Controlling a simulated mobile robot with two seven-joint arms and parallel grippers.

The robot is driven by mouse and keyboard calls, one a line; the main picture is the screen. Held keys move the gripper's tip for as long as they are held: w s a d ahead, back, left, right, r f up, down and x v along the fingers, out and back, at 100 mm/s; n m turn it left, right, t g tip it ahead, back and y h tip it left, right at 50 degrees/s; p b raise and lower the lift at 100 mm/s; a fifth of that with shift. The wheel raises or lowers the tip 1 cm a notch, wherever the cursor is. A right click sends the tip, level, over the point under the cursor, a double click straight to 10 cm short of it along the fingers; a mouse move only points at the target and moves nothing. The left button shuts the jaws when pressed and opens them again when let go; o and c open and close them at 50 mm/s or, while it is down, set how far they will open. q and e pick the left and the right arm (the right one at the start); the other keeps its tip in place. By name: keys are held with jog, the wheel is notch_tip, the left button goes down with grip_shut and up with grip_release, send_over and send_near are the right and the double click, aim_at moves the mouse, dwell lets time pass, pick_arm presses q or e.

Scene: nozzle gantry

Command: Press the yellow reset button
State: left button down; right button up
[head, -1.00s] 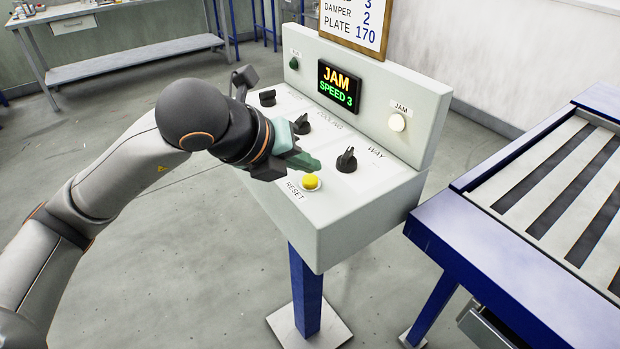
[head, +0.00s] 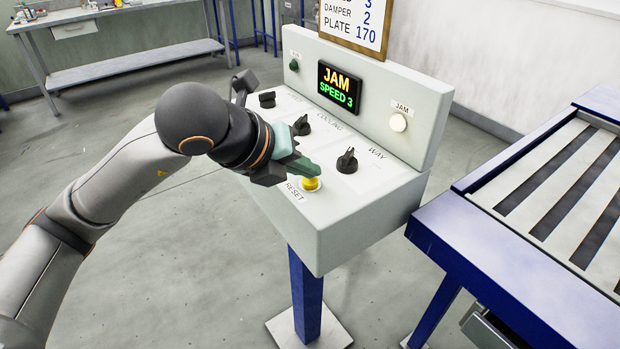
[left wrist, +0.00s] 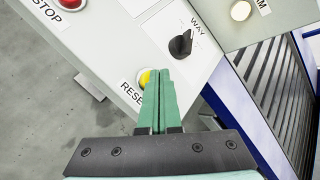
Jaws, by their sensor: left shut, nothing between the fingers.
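The yellow reset button (head: 311,184) sits on the sloped top of the white control panel (head: 345,215), beside the RESET label. My left gripper (head: 317,171) is shut and empty, its green fingertips over the upper part of the button. In the left wrist view the button (left wrist: 145,78) shows just beyond and left of the closed fingertips (left wrist: 160,74), partly covered by them. I cannot tell whether the fingertips touch it. The display (head: 339,87) reads JAM and SPEED 3. My right gripper is in no view.
A black WAY knob (head: 347,161) stands close to the right of the fingertips, with other knobs farther back. A red STOP button (left wrist: 70,4) shows in the left wrist view. A blue-framed conveyor (head: 480,250) stands to the right. Open floor lies at the left.

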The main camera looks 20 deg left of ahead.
aim_at(306, 184)
pick_arm(q)
jog(key=shift+f, duration=0.3)
dwell(0.5)
jog(key=shift+r, duration=0.9)
jog(key=shift+r+p, duration=1.9)
jog(key=shift+r, duration=0.65)
jog(key=shift+f, duration=0.1)
